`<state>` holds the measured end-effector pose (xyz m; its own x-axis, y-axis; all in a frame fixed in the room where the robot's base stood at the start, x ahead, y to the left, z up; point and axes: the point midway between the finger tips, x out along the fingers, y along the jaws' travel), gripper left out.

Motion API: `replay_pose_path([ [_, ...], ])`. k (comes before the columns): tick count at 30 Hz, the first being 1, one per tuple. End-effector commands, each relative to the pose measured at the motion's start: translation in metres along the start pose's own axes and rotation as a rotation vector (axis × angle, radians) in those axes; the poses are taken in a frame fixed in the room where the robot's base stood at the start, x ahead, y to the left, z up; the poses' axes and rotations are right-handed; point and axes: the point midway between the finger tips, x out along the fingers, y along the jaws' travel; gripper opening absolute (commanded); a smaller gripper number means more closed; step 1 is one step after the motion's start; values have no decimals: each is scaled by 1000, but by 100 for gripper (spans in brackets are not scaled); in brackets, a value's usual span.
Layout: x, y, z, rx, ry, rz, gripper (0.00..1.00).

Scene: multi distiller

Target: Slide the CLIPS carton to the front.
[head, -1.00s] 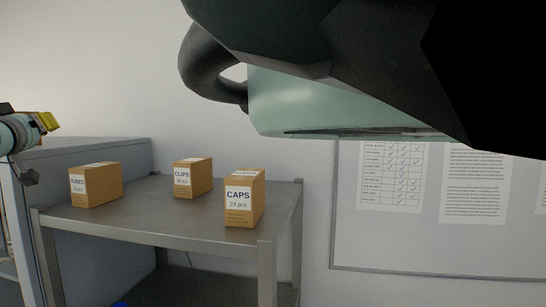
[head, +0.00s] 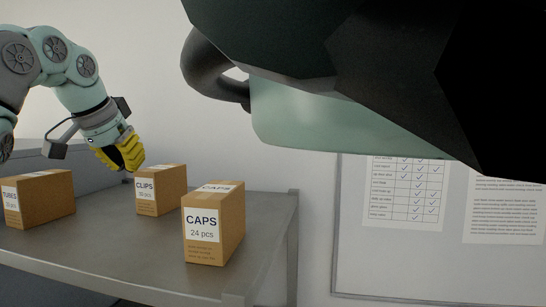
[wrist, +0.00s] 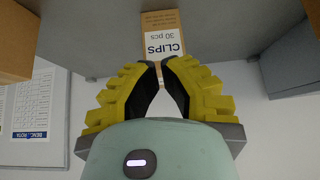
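The CLIPS carton (head: 160,190) is a brown box with a white label, standing upright on the grey metal table behind the CAPS carton. In the wrist view the CLIPS carton (wrist: 163,22) appears upside down just beyond the fingertips. My gripper (head: 122,166), with yellow ribbed fingers and dark pads, is above and left of it, pointing down towards the table. In the wrist view my gripper (wrist: 161,64) has its fingertips drawn nearly together with a thin gap and nothing held. Whether the tips touch the carton cannot be told.
The CAPS carton (head: 213,225) stands nearer, to the right on the table (head: 130,262). The TUBES carton (head: 40,200) stands at the left. Table space in front of the CLIPS carton, between these two, is clear. A board with papers (head: 400,250) hangs at the right.

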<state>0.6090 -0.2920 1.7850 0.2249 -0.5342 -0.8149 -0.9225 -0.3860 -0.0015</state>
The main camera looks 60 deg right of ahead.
Motion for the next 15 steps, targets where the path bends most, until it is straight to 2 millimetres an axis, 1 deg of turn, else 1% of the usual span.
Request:
replay_pose_path([
  [1,5,4,-4,6,-1,8,0],
  [13,22,5,-32,6,2,9,0],
  [14,20,5,-39,4,2,11,0],
  [15,22,5,-44,3,3,13,0],
])
